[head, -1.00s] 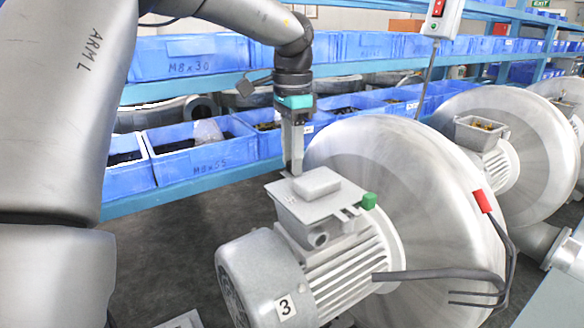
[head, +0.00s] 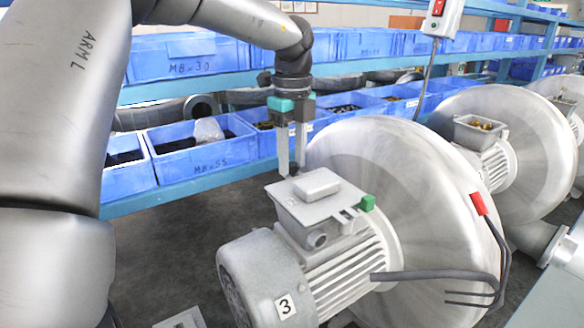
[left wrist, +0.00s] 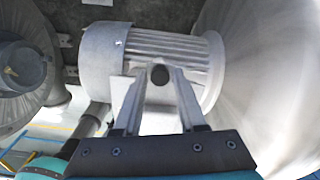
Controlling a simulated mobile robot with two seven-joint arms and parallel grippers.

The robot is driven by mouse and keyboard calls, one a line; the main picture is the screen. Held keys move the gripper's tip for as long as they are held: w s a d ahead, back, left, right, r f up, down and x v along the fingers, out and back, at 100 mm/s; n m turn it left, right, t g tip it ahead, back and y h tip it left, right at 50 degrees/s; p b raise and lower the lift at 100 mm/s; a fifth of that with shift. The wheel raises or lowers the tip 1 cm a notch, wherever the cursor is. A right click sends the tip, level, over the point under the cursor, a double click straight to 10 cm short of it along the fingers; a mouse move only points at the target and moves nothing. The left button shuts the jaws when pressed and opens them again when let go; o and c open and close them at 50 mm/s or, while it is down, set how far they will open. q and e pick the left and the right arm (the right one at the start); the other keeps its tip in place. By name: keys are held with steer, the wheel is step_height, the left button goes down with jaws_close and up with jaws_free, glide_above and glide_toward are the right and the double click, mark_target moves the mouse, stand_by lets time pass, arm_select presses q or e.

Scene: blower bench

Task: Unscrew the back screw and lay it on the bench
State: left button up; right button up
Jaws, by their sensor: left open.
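The grey motor (head: 285,275) marked 3 carries a terminal box with a flat lid (head: 328,203) and a raised block on top. My left gripper (head: 291,172) points down at the lid's back corner, with its two fingers apart. A small dark screw (head: 294,172) shows between the fingertips at that corner. In the left wrist view its round dark head (left wrist: 160,74) sits between the fingertips (left wrist: 160,78), with the motor (left wrist: 140,48) beyond. I cannot tell how far the screw stands out of the lid. My right gripper is not in view.
A large fan housing (head: 400,180) stands right of the motor. Blue bins (head: 190,160) fill the rack behind. A pale grey surface (head: 560,300) shows at lower right.

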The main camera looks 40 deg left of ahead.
arm_select(q)
steer(key=m, duration=0.4)
steer(key=shift+m+p, duration=0.3)
steer(key=shift+m, duration=0.1)
steer(key=m, duration=0.3)
steer(key=shift+m, duration=0.3)
jaws_close()
